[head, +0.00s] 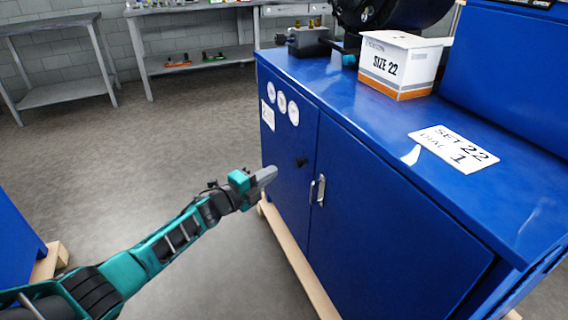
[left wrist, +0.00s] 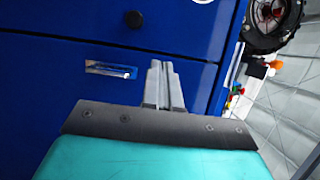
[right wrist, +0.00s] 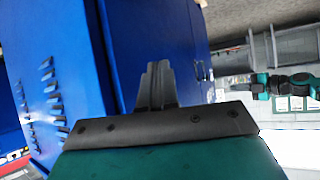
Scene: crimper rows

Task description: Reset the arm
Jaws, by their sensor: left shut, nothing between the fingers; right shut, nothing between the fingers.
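My left arm, teal and black, comes in from the lower left in the head view. Its left gripper (head: 268,175) is shut and empty, in front of the blue cabinet's doors (head: 345,210). In the left wrist view the grey fingers of the left gripper (left wrist: 164,85) are together, with blue cabinet fronts behind them. My right gripper (right wrist: 158,85) shows only in the right wrist view, shut with nothing between its fingers. Blue cabinet sides stand beyond it. My right arm is out of the head view.
On the cabinet top are a white and orange box (head: 400,65) marked "SIZE 22" and a card (head: 454,147) reading "SET 22 DIAL 1". A grey workbench (head: 195,60) and a grey table (head: 62,75) stand at the back. Grey floor (head: 150,140) is clear left of the cabinet.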

